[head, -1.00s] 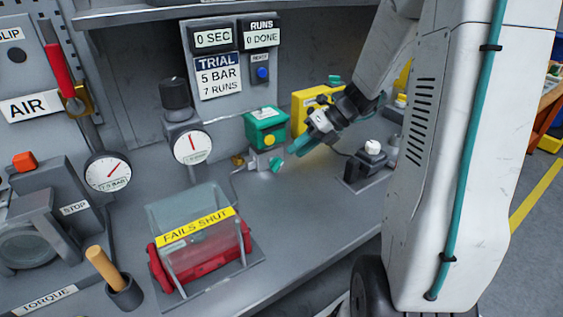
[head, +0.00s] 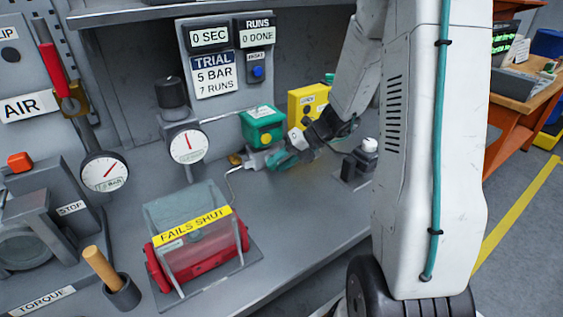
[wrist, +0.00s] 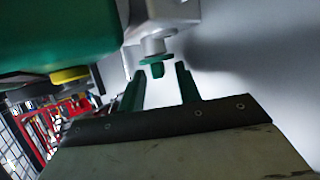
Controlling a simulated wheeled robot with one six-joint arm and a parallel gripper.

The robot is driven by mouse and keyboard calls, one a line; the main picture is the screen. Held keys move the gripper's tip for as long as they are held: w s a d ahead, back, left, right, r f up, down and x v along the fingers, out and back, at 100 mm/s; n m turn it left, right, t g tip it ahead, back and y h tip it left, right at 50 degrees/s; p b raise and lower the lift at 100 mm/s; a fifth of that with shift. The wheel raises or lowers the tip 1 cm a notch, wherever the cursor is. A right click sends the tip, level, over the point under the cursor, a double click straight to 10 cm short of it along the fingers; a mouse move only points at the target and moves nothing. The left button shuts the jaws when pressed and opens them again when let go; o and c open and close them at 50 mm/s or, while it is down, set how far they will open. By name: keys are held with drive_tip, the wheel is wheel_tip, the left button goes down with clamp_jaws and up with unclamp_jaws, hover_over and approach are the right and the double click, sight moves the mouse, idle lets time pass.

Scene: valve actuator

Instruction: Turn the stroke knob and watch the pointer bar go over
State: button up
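A small green knob (wrist: 157,66) sticks out of a grey valve block (wrist: 165,12) in the wrist view; I take it as the stroke knob, though no label on it is readable. My gripper (wrist: 160,82) is open, its two green fingers just short of the knob and on either side of its line. In the head view my gripper (head: 283,160) is at the block beside the green box (head: 262,118) and covers the knob. A red actuator (head: 200,262) sits under a clear guard marked FAILS SHUT. I cannot make out the pointer bar clearly.
A yellow box (head: 306,100) stands behind my gripper, and a dark device with a white top (head: 369,146) to its right. Gauges (head: 187,146) stand to the left. The display (head: 208,37) reads 0 SEC, 0 DONE.

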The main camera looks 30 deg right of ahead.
clamp_jaws()
